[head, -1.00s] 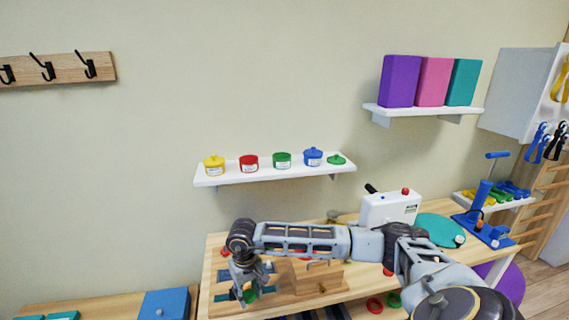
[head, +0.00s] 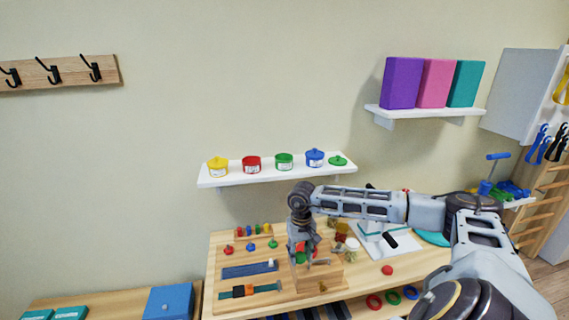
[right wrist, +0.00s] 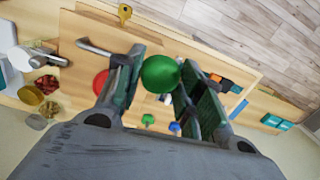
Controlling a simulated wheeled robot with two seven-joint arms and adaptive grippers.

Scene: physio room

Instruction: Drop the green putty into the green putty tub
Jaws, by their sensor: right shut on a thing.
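The green putty (right wrist: 161,73) is a round ball between the fingers of my right gripper (right wrist: 158,88) in the right wrist view. In the head view my right gripper (head: 301,252) points down over the wooden table, with a bit of the green putty (head: 300,259) showing. The green putty tub (head: 284,161) stands on the white wall shelf, above and left of the gripper, and looks lidless. A green lid (head: 338,160) lies at the shelf's right end. My left gripper is not in view.
The white shelf (head: 215,182) also holds a yellow tub (head: 217,167), a red tub (head: 251,165) and a blue tub (head: 314,159). The wooden table (head: 225,245) below carries a board with pegs and straps. A higher shelf holds coloured blocks (head: 403,82).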

